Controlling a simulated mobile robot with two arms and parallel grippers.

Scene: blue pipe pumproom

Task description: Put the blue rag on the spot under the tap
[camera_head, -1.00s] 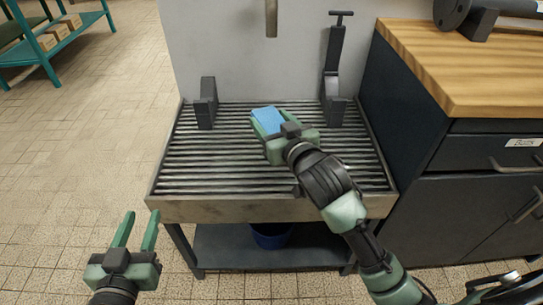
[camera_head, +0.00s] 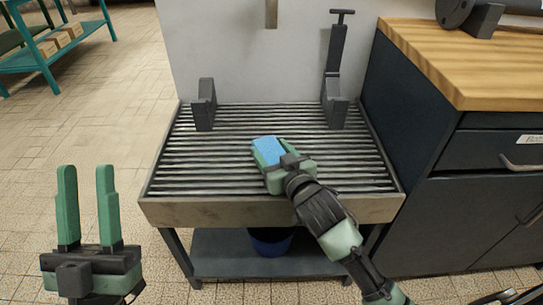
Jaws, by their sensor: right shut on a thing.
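The blue rag (camera_head: 268,149) is between the fingers of my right gripper (camera_head: 268,155), which is shut on it. The rag is over the middle of the slatted grate (camera_head: 200,170); I cannot tell whether it touches the slats. The tap (camera_head: 271,14) shows only as a short spout at the top edge, above and behind the rag. No marked spot is visible on the grate; the gripper hides part of the slats. My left gripper (camera_head: 86,205) is open and empty at the lower left, in front of the grate and to its left.
Two dark brackets (camera_head: 204,104) (camera_head: 335,75) stand at the back of the grate. A blue bucket (camera_head: 271,242) is on the shelf below. A wood-topped cabinet (camera_head: 480,65) stands close at the right. A teal shelf (camera_head: 50,45) is at the far left; the floor between is clear.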

